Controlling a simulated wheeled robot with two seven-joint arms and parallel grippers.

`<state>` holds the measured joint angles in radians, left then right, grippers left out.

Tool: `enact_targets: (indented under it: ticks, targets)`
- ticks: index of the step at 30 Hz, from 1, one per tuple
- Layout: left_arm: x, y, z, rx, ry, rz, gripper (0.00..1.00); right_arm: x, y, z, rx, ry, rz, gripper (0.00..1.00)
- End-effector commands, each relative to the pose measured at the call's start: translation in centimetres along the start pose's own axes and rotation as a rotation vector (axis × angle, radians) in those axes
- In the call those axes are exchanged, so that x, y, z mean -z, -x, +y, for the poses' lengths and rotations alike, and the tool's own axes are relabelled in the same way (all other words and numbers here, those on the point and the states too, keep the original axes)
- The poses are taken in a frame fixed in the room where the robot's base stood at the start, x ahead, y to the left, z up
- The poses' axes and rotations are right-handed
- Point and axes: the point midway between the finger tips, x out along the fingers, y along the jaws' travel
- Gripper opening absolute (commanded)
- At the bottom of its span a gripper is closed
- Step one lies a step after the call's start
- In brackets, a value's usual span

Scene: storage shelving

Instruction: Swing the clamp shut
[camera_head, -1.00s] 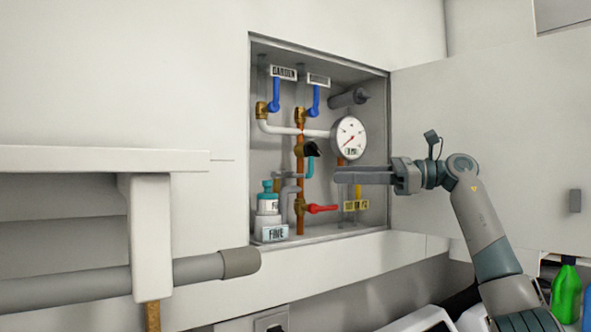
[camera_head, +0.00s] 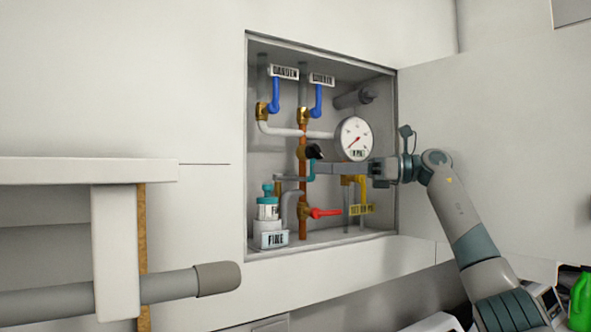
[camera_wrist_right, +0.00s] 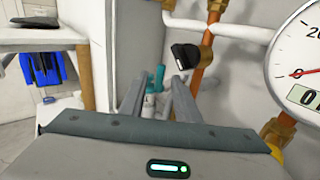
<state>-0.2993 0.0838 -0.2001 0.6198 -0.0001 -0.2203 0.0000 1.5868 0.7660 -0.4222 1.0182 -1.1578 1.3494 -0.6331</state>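No part clearly identifies itself as the clamp. My right gripper (camera_head: 318,168) reaches in from the right, fingertips close to the teal piece; contact cannot be told. In the right wrist view its two fingers (camera_wrist_right: 158,85) stand apart, with teal parts (camera_wrist_right: 155,78) showing beyond and between them. The black knob (camera_wrist_right: 186,60) is to the right of the fingers there. My left gripper is out of view.
A round gauge (camera_head: 354,138) is just above my right gripper. Two blue levers (camera_head: 274,95) are higher up. A red lever (camera_head: 325,213), a yellow fitting (camera_head: 359,187) and a teal-capped bottle (camera_head: 268,208) are lower. The open cabinet door (camera_head: 500,150) stands at right.

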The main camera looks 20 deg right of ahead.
Motion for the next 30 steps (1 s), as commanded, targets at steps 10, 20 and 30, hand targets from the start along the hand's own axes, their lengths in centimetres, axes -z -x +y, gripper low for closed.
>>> enact_targets:
  ticks: [10, 20, 30]
  targets:
    - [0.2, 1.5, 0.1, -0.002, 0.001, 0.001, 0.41, -0.2, -3.2, 0.1, -0.003, -0.001, 0.001, 0.29]
    - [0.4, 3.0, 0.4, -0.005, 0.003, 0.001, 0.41, -0.2, -6.8, 0.1, -0.001, 0.0, 0.0, 0.29]
    - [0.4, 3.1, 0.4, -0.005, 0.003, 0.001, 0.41, 0.0, -7.4, 0.1, 0.0, 0.001, 0.0, 0.29]
